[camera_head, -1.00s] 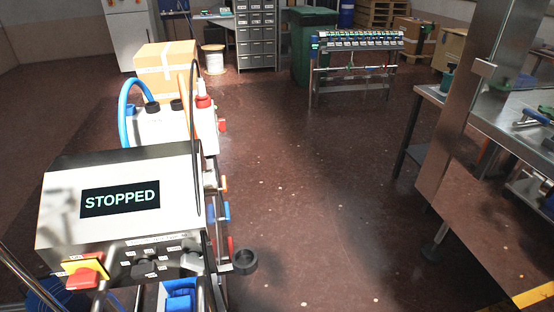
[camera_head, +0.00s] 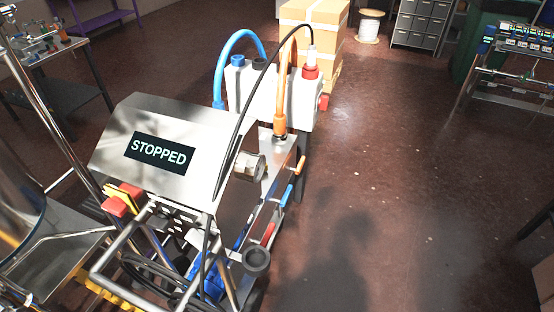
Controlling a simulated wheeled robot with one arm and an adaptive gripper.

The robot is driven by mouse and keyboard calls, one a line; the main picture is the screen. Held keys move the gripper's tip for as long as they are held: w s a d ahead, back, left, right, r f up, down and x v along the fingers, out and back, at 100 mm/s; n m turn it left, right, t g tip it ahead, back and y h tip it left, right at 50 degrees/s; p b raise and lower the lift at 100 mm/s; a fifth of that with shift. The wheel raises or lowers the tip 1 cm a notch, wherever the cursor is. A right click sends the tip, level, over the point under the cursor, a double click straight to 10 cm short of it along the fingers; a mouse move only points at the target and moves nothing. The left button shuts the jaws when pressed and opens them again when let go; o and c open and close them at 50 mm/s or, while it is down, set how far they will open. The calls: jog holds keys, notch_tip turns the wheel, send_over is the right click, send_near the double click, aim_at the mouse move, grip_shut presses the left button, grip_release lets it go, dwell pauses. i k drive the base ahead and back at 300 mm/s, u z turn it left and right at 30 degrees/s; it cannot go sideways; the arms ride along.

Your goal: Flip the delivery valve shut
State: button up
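A steel machine (camera_head: 158,120) with a dark screen reading STOPPED (camera_head: 159,153) stands left of centre. Blue parts lie further down, partly behind the frame. I cannot tell which lever is the delivery valve, and no label on them is readable. Their exact positions are too small to tell. My gripper is not in view.
White tanks (camera_head: 301,100) with a blue hose (camera_head: 222,60) and an orange hose (camera_head: 281,110) stand behind the machine, before a cardboard box (camera_head: 326,25). A dark round cup (camera_head: 256,260) sticks out at the lower right. The floor (camera_head: 400,200) to the right is clear.

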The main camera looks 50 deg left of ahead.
aim_at(299, 167)
jog(key=u, duration=1)
jog(key=i, duration=0.95)
jog(key=u, duration=0.8)
jog(key=k, duration=0.5)
jog(key=z, duration=1.05)
jog(key=i, duration=0.9)
jog(key=u, duration=2.1)
